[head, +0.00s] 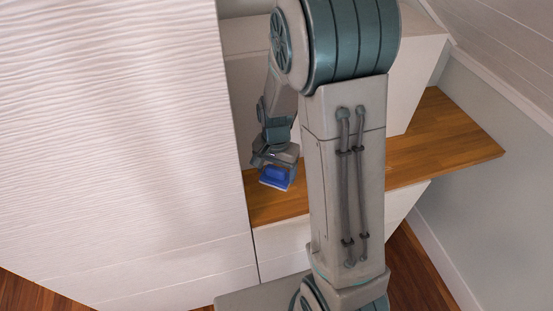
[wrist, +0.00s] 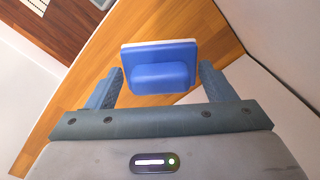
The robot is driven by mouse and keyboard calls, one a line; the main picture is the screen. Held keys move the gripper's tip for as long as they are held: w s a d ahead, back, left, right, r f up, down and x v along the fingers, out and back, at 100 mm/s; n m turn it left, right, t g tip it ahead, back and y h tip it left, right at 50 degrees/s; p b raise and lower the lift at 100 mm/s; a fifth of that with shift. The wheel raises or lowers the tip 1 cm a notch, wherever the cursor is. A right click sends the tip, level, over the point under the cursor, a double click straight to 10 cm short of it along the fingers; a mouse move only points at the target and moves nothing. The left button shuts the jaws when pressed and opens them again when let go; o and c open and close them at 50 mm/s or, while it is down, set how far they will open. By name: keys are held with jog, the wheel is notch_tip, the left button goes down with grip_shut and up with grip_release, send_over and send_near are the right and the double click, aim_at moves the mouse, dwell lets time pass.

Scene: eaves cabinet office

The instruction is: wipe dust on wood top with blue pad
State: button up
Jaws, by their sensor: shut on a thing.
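The blue pad (head: 277,177) has a raised block on its back and a pale edge layer. It also shows in the wrist view (wrist: 160,68), between the two fingers. My gripper (head: 275,160) is shut on the blue pad by its raised block. The wood top (head: 440,140) is a brown plank surface, also seen in the wrist view (wrist: 90,75). The pad is over the left part of the wood top, close to the tall white front; whether it touches the wood I cannot tell. I cannot make out any dust; my arm hides the middle of the top.
A tall white rippled panel (head: 120,130) stands close on the left of my gripper. A white cabinet block (head: 415,75) stands on the wood top at the back. White cabinet fronts (head: 280,245) lie below its front edge. The right end of the top is bare, beneath a sloped ceiling.

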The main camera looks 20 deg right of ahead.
jog(key=shift+r+p, duration=0.75)
jog(key=shift+r, duration=0.6)
